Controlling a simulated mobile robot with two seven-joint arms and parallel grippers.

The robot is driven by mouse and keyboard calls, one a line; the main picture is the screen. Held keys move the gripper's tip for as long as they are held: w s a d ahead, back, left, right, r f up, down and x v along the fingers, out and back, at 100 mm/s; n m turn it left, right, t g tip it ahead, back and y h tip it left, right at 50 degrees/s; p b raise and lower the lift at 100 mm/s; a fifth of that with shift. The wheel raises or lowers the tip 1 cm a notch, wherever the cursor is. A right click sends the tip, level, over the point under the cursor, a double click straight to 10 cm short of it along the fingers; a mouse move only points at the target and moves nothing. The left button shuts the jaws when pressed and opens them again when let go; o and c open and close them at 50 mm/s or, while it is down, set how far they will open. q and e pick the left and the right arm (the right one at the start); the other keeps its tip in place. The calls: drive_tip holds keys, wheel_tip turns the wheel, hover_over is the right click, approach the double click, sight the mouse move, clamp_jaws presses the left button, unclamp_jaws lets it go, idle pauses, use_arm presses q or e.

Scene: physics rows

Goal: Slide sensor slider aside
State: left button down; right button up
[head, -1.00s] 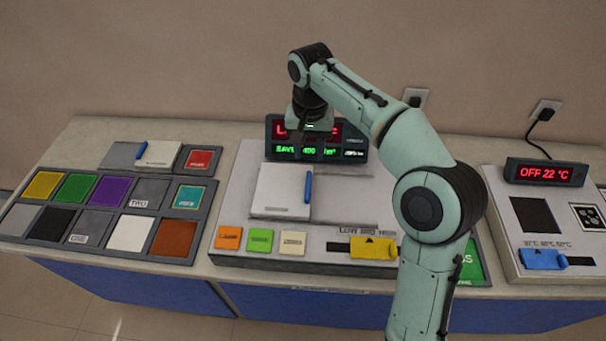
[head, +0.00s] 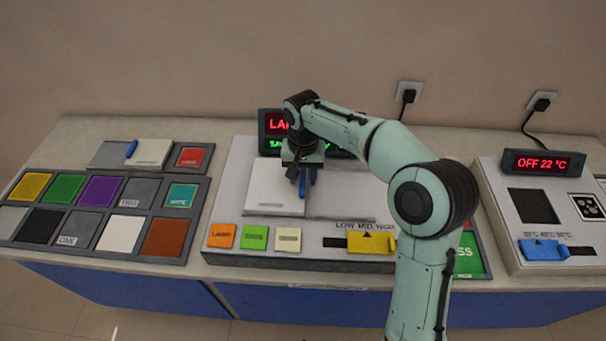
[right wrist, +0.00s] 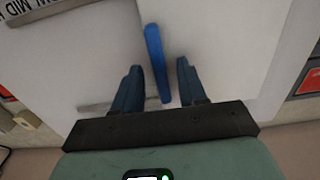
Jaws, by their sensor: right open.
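The white sliding cover (head: 270,190) lies on the middle panel, with an upright blue handle (head: 302,191) along its right edge. The handle also shows in the right wrist view (right wrist: 154,55). My right gripper (head: 303,178) is open over the handle, one finger on each side of it. In the right wrist view the handle's near end reaches between the two fingertips (right wrist: 160,70), with gaps on both sides. What lies under the cover is hidden. My left gripper is not in view.
A lit display (head: 272,125) stands behind, partly hidden by my right arm. Orange (head: 221,236), green and cream buttons and a yellow slider (head: 371,242) line the panel's front. Bare track (head: 345,204) lies right of the cover. A similar small cover (head: 153,152) is on the left panel.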

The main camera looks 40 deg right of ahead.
clamp_jaws()
drive_tip(key=s+d, duration=0.3)
drive_tip(key=d, duration=0.1)
drive_tip(key=s+d, duration=0.8)
drive_tip(key=d, duration=0.1)
drive_tip(key=shift+b, duration=0.4)
unclamp_jaws()
drive_tip(key=shift+d, duration=0.1)
drive_tip(key=shift+r, duration=0.2)
wheel_tip(320, 180, up, 13)
drive_tip(key=p, duration=0.2)
drive_tip(key=shift+p, duration=0.35)
